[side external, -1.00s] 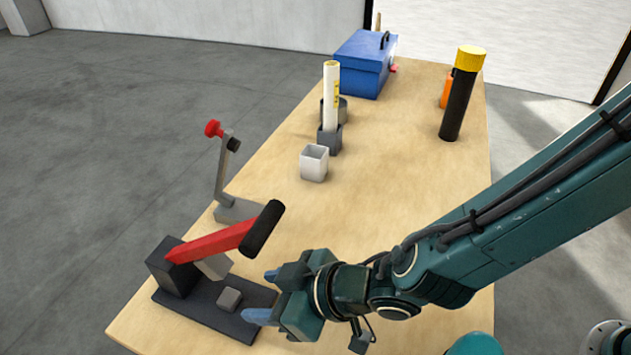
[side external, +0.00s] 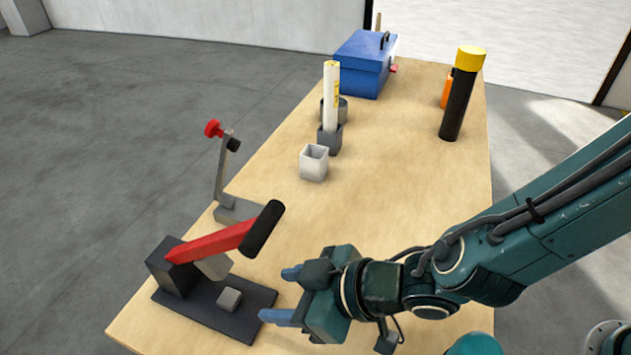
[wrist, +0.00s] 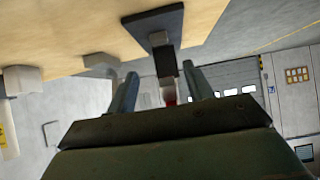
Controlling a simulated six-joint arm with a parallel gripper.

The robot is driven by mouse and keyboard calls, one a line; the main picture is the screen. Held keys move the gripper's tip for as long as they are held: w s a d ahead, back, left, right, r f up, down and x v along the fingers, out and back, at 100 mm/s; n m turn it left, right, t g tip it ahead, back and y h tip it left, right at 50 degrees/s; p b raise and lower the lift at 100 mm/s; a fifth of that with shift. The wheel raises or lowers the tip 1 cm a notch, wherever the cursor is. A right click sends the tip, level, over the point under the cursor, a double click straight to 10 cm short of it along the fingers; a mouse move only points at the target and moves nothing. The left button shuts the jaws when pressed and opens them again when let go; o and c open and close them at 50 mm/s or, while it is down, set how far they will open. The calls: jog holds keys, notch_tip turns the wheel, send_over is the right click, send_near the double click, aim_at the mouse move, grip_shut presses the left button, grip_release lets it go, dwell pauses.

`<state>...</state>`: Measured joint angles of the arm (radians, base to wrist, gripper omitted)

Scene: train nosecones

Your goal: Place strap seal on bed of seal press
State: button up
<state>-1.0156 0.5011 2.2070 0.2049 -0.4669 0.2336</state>
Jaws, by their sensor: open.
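The seal press (side external: 205,244) stands at the near left of the table, with a red lever arm, black grip and dark base plate (side external: 245,320). A small grey block (side external: 229,299) sits on that plate under the raised lever; I cannot tell whether it is the bed itself or the strap seal on it. No other strap seal can be made out. My gripper (side external: 281,294) is open, with nothing visible between its blue fingers, just right of the press plate and apart from it. In the wrist view the press (wrist: 163,62) shows beyond the open fingers.
A grey clamp stand with a red knob (side external: 213,128) is behind the press. A pale open box (side external: 314,163), a white tube (side external: 331,96) in a dark holder, a black cylinder with yellow cap (side external: 459,98) and a blue toolbox (side external: 361,66) stand farther back. The table middle is clear.

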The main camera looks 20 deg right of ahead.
jog(key=w+d+r+m+h, duration=0.25)
jog(key=d+r, duration=0.45)
jog(key=d, duration=0.5)
jog(key=w+d+r+m+h, duration=0.1)
jog(key=d+r+m+h, duration=0.15)
jog(key=d+r, duration=0.7)
jog(key=s+d+m+g+h, duration=0.1)
jog(key=s+d+m, duration=0.3)
jog(key=s+d, duration=1.3)
jog(key=d+h, duration=0.1)
jog(key=d, duration=0.1)
jog(key=shift+d+r+g, duration=0.15)
jog(key=shift+d+g, duration=0.2)
jog(key=shift+g, duration=0.05)
